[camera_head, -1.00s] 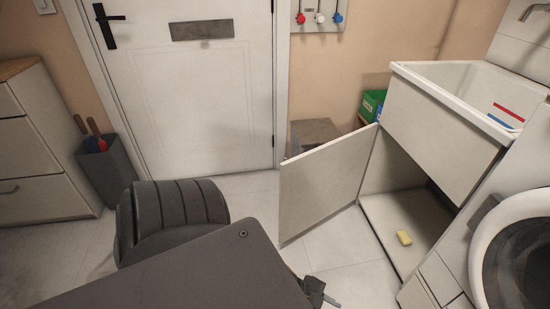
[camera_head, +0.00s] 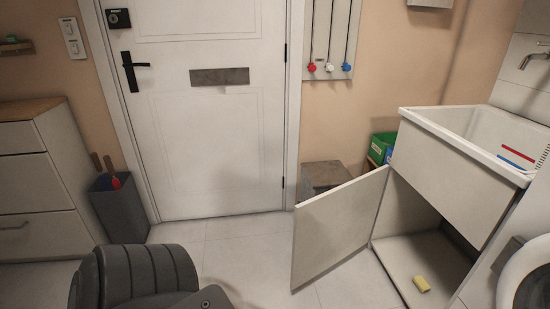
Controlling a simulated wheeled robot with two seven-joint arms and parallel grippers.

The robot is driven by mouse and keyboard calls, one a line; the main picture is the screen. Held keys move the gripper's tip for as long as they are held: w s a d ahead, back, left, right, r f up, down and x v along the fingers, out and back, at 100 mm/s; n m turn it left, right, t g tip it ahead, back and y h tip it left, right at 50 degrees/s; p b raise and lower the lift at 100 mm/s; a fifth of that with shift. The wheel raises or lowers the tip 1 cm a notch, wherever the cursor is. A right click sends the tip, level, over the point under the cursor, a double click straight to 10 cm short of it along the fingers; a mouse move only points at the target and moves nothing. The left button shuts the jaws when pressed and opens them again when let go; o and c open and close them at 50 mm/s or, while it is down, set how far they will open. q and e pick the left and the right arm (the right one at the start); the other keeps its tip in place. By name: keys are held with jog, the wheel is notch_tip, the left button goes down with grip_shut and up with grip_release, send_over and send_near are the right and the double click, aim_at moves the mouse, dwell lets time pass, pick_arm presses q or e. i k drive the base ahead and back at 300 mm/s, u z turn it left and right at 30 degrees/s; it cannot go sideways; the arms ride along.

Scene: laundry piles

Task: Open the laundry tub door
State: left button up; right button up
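The laundry tub (camera_head: 450,165) stands at the right, a white basin over a cabinet. Its white door (camera_head: 338,228) is swung wide open to the left, and the cabinet's inside shows. A dark grey part of my own arm shows at the bottom left, apart from the door. Neither of my grippers is in view.
A white room door (camera_head: 215,120) is closed at the back. A drawer cabinet (camera_head: 40,190) and a dark bin (camera_head: 122,208) stand at the left. A washing machine (camera_head: 508,285) is at the lower right. Floor in the middle is clear.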

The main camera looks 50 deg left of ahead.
aim_at(330, 226)
jog(key=u, duration=2.5)
jog(key=i, duration=0.65)
jog(key=z, duration=3.85)
jog(key=k, duration=0.45)
jog(key=u, duration=1)
